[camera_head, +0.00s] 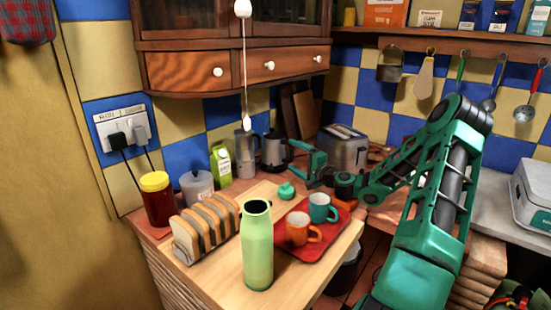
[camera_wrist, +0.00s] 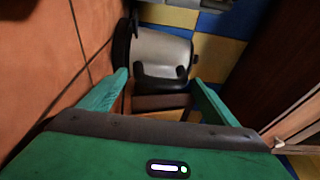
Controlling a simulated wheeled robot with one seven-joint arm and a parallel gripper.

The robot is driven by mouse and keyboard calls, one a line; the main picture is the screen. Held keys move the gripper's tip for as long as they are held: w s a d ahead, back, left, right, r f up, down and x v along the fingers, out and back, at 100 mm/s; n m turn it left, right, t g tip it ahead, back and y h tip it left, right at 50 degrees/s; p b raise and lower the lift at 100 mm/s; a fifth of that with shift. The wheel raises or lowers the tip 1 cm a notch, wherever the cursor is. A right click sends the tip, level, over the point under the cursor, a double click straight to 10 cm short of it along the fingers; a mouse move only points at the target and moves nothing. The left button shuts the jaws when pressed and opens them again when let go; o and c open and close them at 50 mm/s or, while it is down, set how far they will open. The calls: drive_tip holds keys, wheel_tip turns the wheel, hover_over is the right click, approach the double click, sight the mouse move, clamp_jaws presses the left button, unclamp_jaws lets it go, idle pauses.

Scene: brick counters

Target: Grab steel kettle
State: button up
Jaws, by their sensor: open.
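The steel kettle (camera_head: 272,154), grey with a black handle, stands at the back of the counter against the tiled wall. My green gripper (camera_head: 299,161) is just to its right, with its fingers pointing left toward it. In the wrist view the kettle (camera_wrist: 160,47) appears turned sideways. Its dark handle faces my gripper (camera_wrist: 160,77), and the open fingertips are on either side of the handle. I cannot tell whether either finger touches it. Nothing is held.
A metal pot (camera_head: 244,155) stands left of the kettle, beside a green carton (camera_head: 220,167). A toaster (camera_head: 344,148) stands to the right. A red tray (camera_head: 325,244) with two mugs, a green bottle (camera_head: 257,245) and a toast rack (camera_head: 205,228) are in front. A wooden cabinet (camera_head: 190,72) hangs above.

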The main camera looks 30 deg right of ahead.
drive_tip(key=shift+w, duration=1.1)
drive_tip(key=c, duration=1.2)
drive_tip(key=shift+r, duration=0.1)
drive_tip(key=c, duration=0.3)
drive_tip(key=shift+r, duration=0.1)
drive_tip(key=shift+c, duration=0.2)
